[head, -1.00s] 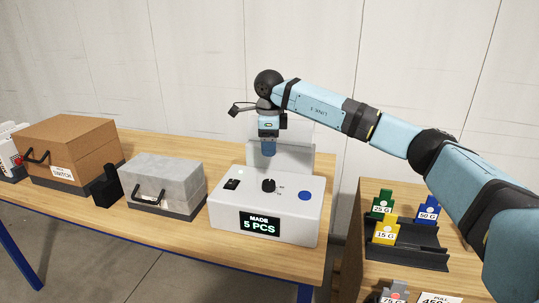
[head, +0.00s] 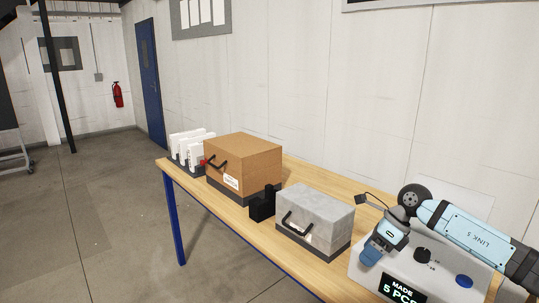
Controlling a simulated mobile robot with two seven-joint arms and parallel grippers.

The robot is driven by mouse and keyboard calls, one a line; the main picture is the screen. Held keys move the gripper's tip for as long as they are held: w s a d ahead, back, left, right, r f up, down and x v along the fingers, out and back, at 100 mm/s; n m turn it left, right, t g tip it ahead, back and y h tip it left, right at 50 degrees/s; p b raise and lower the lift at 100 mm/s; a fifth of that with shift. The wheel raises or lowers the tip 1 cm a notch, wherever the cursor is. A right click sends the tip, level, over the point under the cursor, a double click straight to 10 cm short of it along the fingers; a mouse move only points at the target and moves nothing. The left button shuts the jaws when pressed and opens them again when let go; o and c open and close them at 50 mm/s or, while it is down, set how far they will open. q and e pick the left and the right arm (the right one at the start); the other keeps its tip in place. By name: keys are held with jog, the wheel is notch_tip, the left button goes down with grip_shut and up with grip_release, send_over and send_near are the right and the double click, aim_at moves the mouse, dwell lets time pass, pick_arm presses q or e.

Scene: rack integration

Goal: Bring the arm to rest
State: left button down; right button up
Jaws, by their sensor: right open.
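My right arm comes in from the right edge of the head view. Its gripper (head: 372,253) hangs over the left part of the white machine (head: 445,277), pointing down and to the left. Nothing shows between its fingers, and it is open. I cannot tell how high it is above the machine. The machine has a black knob (head: 422,255), a blue button (head: 464,281) and a display reading "MADE 5 PCS" (head: 402,291), cut by the lower edge. My left gripper is not in view.
On the wooden table (head: 245,222) stand a grey box (head: 318,212) with a black handle, a black holder (head: 262,206), a brown box (head: 245,158) and a rack of white items (head: 190,146). Open floor (head: 100,220) lies left. A blue door (head: 150,80) is behind.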

jog(key=s+a+f+m+t+y+p, duration=0.1)
jog(key=s+a+m+t+y+p, duration=0.15)
jog(key=s+a+m+y, duration=0.5)
jog(key=s+a+f+m+t+y+p, duration=0.1)
jog(key=s+a+m+t+y+p, duration=0.25)
jog(key=a, duration=0.65)
jog(key=s+d+f+m+t+h+p, duration=0.1)
jog(key=s+d+f+m+h, duration=0.2)
jog(key=s+m, duration=0.4)
jog(key=s+d+f+m+t+h+p, duration=0.1)
jog(key=s+d+f+m+h, duration=0.3)
jog(key=m, duration=1.1)
jog(key=s+d+f+m+t+h+p, duration=0.1)
jog(key=s+d+f+m+t+h, duration=0.2)
jog(key=s+f+m+h, duration=0.4)
jog(key=s+d+f+m, duration=0.1)
jog(key=s+f+m, duration=0.2)
jog(key=s+m, duration=0.1)
jog(key=shift+s+d+f, duration=0.15)
jog(key=shift+s+f, duration=0.05)
jog(key=shift+s, duration=0.1)
